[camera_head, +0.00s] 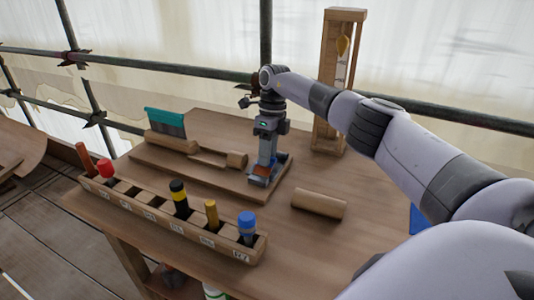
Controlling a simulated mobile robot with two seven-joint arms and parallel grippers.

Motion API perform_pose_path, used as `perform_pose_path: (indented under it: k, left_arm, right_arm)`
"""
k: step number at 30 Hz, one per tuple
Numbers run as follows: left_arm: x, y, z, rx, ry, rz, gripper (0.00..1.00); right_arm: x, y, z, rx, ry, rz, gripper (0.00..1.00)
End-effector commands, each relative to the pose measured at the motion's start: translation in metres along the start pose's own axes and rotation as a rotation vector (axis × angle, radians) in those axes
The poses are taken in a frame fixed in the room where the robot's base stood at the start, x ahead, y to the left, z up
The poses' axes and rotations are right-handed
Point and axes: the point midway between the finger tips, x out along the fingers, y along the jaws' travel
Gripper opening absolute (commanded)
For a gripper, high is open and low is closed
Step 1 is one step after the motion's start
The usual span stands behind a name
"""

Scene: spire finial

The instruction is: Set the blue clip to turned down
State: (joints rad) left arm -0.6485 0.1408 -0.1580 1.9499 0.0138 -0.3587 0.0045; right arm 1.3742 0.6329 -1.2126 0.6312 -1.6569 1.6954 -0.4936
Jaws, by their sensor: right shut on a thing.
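My right gripper (262,172) points down at the right end of a wooden board on the bench. It is shut on a small part there, mostly hidden by the fingers. A little blue, which looks like the blue clip (258,182), and some orange-brown show at the fingertips. I cannot tell which way the clip is turned. The wooden board (205,180) carries a turned wooden piece (237,160) just left of the gripper. My left gripper is not in view.
A wooden rack (140,213) with several coloured-top tools stands along the bench's front edge. A loose wooden cylinder (318,203) lies right of the board. A teal-topped brush-like thing (165,120) is behind left. A tall wooden frame (325,140) stands behind right.

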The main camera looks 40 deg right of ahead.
Motion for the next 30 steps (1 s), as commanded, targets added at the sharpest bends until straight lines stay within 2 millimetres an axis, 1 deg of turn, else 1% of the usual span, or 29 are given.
perform_pose_path:
  k: [1, 13, 21, 27, 28, 30]
  left_arm:
    - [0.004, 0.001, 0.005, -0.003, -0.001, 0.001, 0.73]
    - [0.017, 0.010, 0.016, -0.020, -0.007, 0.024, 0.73]
    - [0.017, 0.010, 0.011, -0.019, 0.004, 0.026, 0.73]
    - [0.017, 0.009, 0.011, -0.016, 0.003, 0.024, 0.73]
    - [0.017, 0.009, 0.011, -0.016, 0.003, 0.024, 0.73]
    - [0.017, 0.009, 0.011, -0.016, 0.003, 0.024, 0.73]
  right_arm:
    - [0.010, -0.002, -0.001, 0.001, 0.012, 0.014, 0.00]
    - [0.013, -0.005, -0.001, -0.001, 0.009, 0.106, 0.00]
    - [0.010, -0.003, -0.001, -0.004, 0.007, 0.126, 0.00]
    - [0.010, -0.002, -0.001, -0.005, 0.007, 0.128, 0.00]
    - [0.010, -0.002, -0.001, -0.005, 0.007, 0.128, 0.36]
    - [0.010, -0.002, -0.001, -0.005, 0.006, 0.127, 0.57]
